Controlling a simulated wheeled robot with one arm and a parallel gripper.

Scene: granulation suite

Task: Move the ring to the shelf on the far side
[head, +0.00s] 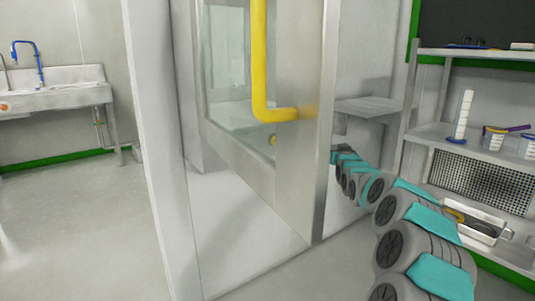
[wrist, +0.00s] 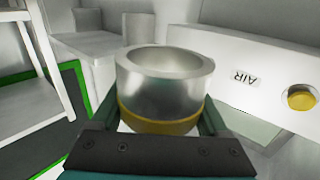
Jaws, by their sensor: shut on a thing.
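The ring (wrist: 165,88) is a shiny metal band with a yellow lower rim, open at the top. My gripper (wrist: 163,112) is shut on it, with a dark finger on each side, and holds it upright. In the head view my arm reaches behind the edge of an open door (head: 300,150), which hides my gripper and the ring. A grey shelf (head: 367,106) projects from the wall beyond the door. A similar ledge (wrist: 88,43) shows behind the ring in the wrist view; I cannot tell whether it is the same shelf.
The door has a yellow handle (head: 259,70) and a window. A white panel with an AIR label (wrist: 245,78) and a yellow button (wrist: 301,97) is right of the ring. A rack (head: 470,139) holding several items stands at right. Open floor (head: 80,220) lies left.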

